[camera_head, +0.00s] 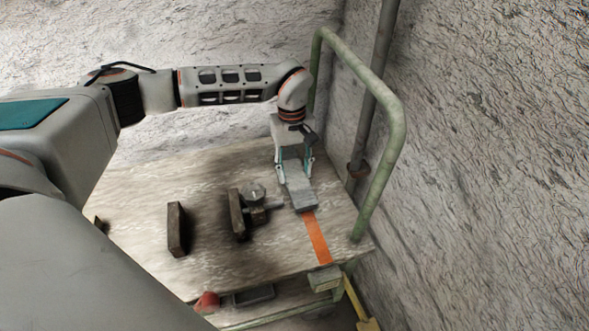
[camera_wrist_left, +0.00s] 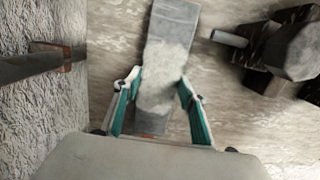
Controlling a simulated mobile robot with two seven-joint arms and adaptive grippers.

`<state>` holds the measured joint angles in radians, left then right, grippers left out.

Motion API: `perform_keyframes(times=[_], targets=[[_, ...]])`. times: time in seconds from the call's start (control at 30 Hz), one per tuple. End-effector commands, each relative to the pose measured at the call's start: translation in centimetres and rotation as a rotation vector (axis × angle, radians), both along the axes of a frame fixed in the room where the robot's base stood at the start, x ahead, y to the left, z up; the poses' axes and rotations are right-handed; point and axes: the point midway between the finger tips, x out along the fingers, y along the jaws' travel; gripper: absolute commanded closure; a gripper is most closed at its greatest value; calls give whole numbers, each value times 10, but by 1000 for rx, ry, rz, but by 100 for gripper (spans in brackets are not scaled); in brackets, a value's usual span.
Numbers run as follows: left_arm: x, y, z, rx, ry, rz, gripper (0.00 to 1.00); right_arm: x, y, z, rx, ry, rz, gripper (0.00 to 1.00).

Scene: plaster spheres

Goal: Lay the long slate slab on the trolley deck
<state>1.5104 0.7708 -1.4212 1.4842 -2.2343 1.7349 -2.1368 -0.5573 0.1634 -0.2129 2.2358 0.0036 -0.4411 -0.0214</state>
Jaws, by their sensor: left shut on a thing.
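The long grey slate slab (camera_head: 301,195) is between the fingers of my left gripper (camera_head: 296,174), which is shut on it. In the left wrist view the slab (camera_wrist_left: 171,45) runs lengthwise between the two teal-padded fingers (camera_wrist_left: 160,84), with a pale patch along its middle. The gripper points down over the far right part of the trolley deck (camera_head: 150,170). The slab's near end meets the orange strip (camera_head: 318,240) on the deck in the head view. I cannot tell whether the slab touches the deck. My right gripper is not in view.
Left of the slab stand a dark block (camera_head: 237,214) and a grey faceted piece (camera_head: 256,192) with a short bar toward the slab. Another dark block (camera_head: 177,230) stands farther left. The trolley's green handle rail (camera_head: 393,140) rises at the right, beside a wall pipe (camera_head: 375,90).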

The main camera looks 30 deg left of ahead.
Motion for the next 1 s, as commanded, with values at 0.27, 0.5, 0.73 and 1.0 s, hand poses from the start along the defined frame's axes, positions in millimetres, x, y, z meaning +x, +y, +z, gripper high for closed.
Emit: perform_keyframes(times=[0.27,0.5,0.73,1.0], targets=[[1,-1,3,-1,-4,-1,100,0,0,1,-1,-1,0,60],[2,-1,4,-1,-6,0,100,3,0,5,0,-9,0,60],[1,-1,4,-2,-5,1,100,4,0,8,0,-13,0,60],[1,-1,3,-2,-4,-1,100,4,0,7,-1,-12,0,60]])
